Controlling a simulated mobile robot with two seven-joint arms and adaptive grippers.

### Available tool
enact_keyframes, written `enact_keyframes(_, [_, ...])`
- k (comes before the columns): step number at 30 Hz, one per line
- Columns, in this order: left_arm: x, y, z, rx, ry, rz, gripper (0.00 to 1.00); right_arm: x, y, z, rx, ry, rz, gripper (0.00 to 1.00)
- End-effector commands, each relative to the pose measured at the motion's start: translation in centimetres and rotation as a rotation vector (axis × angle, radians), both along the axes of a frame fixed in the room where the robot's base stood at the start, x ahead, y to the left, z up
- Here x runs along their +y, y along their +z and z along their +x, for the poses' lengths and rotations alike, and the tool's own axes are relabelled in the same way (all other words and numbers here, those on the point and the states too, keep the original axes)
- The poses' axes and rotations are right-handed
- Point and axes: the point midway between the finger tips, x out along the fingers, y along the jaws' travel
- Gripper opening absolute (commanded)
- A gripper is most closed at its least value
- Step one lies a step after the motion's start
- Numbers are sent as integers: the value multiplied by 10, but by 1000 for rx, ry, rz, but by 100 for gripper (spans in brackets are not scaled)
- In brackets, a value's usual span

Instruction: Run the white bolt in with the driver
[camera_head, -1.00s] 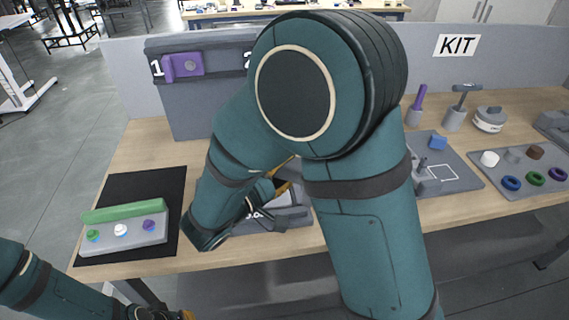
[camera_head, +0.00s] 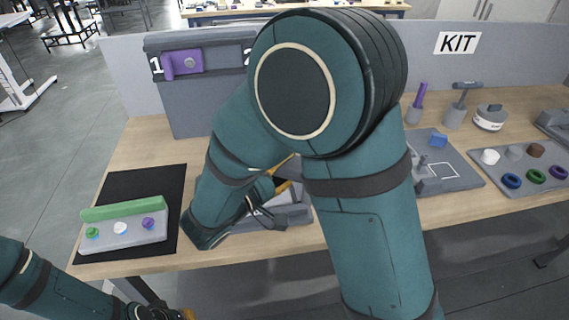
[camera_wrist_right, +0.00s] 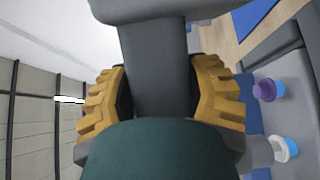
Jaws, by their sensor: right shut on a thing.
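A grey block (camera_head: 105,241) with a green bar stands on the black mat at the left in the head view. The white bolt (camera_head: 120,228) sits in it between a green and a purple bolt. In the right wrist view a white cap (camera_wrist_right: 284,149) on blue shows beside a purple one; I cannot tell if it is this bolt. My right gripper (camera_wrist_right: 160,88) is shut on a grey thing (camera_wrist_right: 157,70), perhaps the driver, seen only in part. In the head view its yellow fingers are mostly behind my arm. My left gripper (camera_head: 165,314) is cut off at the bottom edge.
A grey tray (camera_head: 290,220) is partly hidden by my right arm. At the right are a grey fixture board (camera_head: 462,180), cups with tools (camera_head: 455,118) and a parts tray (camera_head: 530,187). A panel with a purple piece (camera_head: 184,64) stands behind. Wood between mat and panel is clear.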

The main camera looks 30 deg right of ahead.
Motion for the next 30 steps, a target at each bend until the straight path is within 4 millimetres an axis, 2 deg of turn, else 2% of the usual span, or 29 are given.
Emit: enact_keyframes(30, [0,-3,0,0,0,0,0,0,-8,0,-2,0,-2,10])
